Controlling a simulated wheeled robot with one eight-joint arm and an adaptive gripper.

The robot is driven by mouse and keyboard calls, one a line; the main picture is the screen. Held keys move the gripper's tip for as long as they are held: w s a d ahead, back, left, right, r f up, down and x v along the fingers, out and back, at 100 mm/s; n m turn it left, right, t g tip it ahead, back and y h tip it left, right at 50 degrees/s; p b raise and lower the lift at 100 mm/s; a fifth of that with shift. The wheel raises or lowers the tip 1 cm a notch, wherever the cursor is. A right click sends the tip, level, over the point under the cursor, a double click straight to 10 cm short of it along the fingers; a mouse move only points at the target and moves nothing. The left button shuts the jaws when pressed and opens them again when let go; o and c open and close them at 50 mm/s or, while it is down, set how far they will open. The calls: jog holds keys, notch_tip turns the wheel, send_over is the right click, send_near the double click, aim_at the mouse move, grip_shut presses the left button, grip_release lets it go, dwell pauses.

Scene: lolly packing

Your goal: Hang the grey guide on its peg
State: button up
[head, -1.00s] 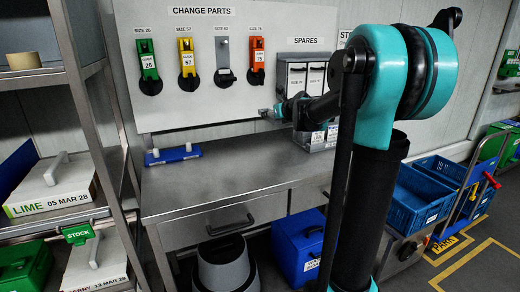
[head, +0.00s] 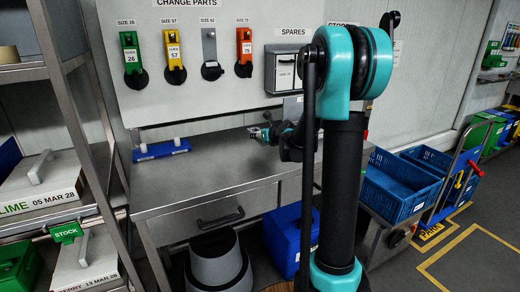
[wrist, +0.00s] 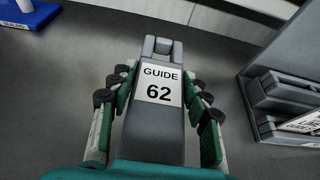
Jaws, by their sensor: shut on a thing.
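The grey guide (wrist: 168,118), labelled GUIDE 62, lies lengthwise between the fingers of my gripper (wrist: 161,80) in the wrist view. The fingers are shut on its two sides; its notched far end sticks out past them. In the head view my gripper (head: 264,134) is low over the right part of the bench, below the board; the guide is too small to make out there. Under the SIZE 62 label (head: 208,21) on the board is a grey strip (head: 209,46) with a black rounded part (head: 212,71) at its foot. I cannot make out the peg itself.
Green (head: 130,54), yellow (head: 173,50) and orange (head: 244,46) guides hang either side of the 62 place. A blue holder with white posts (head: 161,150) stands at the bench's back left. The bench middle (head: 205,175) is clear.

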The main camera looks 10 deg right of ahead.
aim_at(260, 153)
jog(key=shift+f, duration=3.35)
jog(key=shift+f, duration=0.15)
jog(key=o, duration=1.3)
jog(key=v, duration=1.7)
jog(key=shift+s+a+r, duration=0.15)
jog(key=shift+r, duration=0.25)
